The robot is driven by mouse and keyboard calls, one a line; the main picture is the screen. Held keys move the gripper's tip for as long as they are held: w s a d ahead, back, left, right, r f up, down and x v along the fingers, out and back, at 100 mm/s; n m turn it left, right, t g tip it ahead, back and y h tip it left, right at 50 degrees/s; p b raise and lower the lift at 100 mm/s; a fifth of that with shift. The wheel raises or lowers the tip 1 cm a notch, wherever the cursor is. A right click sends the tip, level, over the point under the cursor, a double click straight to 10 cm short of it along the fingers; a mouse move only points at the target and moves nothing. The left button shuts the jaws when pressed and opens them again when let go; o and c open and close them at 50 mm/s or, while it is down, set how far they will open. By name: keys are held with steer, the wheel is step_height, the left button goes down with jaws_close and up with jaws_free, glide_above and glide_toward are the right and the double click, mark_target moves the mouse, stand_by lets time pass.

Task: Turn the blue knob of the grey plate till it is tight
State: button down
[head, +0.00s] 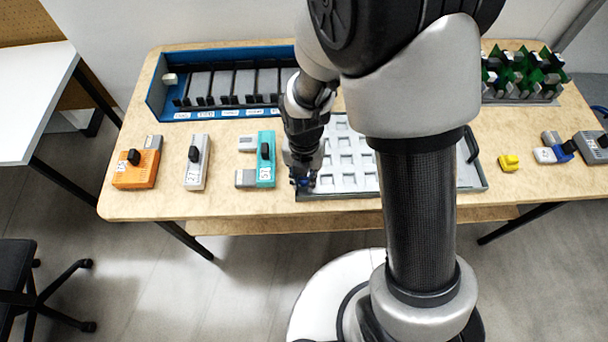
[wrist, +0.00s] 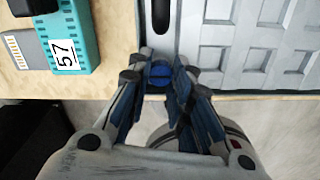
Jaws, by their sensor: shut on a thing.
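The grey plate (head: 345,183) lies on the wooden table, with rows of shallow square pockets. It fills the upper right of the wrist view (wrist: 215,63). The blue knob (wrist: 160,72) is at the plate's near left corner, round and seen from above. My gripper (wrist: 158,78) is shut on the blue knob, one finger on each side of it. In the head view my gripper (head: 303,181) points down at that same corner. The knob is mostly hidden there by my fingers, and my arm covers part of the plate.
A teal module marked 57 (head: 266,170) stands just left of the plate. Grey (head: 196,170) and orange (head: 140,168) modules lie farther left. A blue rack (head: 158,98) is behind. A yellow piece (head: 509,163) and green boards (head: 525,72) are on the right.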

steer(key=shift+m, duration=0.4)
